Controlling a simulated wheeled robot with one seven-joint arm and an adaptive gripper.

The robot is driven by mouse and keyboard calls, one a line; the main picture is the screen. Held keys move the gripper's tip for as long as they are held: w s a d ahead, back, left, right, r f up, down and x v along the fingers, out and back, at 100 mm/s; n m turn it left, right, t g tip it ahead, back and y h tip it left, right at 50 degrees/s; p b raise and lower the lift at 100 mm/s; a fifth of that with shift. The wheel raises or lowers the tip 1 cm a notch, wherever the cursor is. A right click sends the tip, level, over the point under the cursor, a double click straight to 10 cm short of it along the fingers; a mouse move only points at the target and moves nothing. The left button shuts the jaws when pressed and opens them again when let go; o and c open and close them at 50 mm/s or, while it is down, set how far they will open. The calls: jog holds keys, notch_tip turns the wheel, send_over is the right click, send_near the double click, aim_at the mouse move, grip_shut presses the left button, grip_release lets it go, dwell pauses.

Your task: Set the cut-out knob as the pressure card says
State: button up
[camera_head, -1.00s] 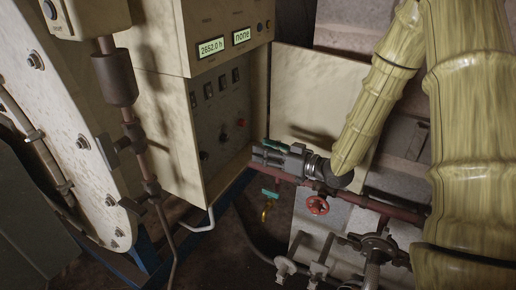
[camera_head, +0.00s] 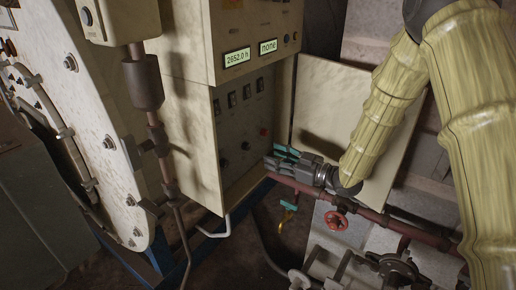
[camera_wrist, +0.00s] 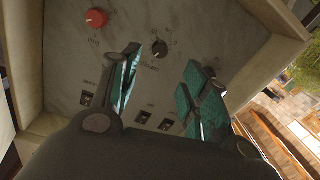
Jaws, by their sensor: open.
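My gripper (camera_head: 272,157) is open and empty in front of the recessed control panel (camera_head: 238,119) of the cream cabinet. In the wrist view its two teal-padded fingers (camera_wrist: 163,60) point at the panel. A black knob (camera_wrist: 160,48) with markings around it shows between and just beyond the fingertips; it looks untouched. The small lettering by it is too blurred to read, so I cannot tell surely that it is the cut-out knob. A red knob (camera_wrist: 96,18) sits to its left and also shows in the head view (camera_head: 263,131). I cannot make out a pressure card.
Switches (camera_wrist: 165,124) line the panel near the fingers. An open cabinet door (camera_head: 340,120) stands right of the recess. A red pipe with a red handwheel (camera_head: 336,220) runs below my arm. Displays above read "2652.0 h" (camera_head: 237,57) and "none" (camera_head: 268,46).

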aim_at(249, 147)
jog(key=p+x, duration=0.1)
jog(key=x, duration=0.8)
jog(key=shift+p, duration=0.4)
grip_shut()
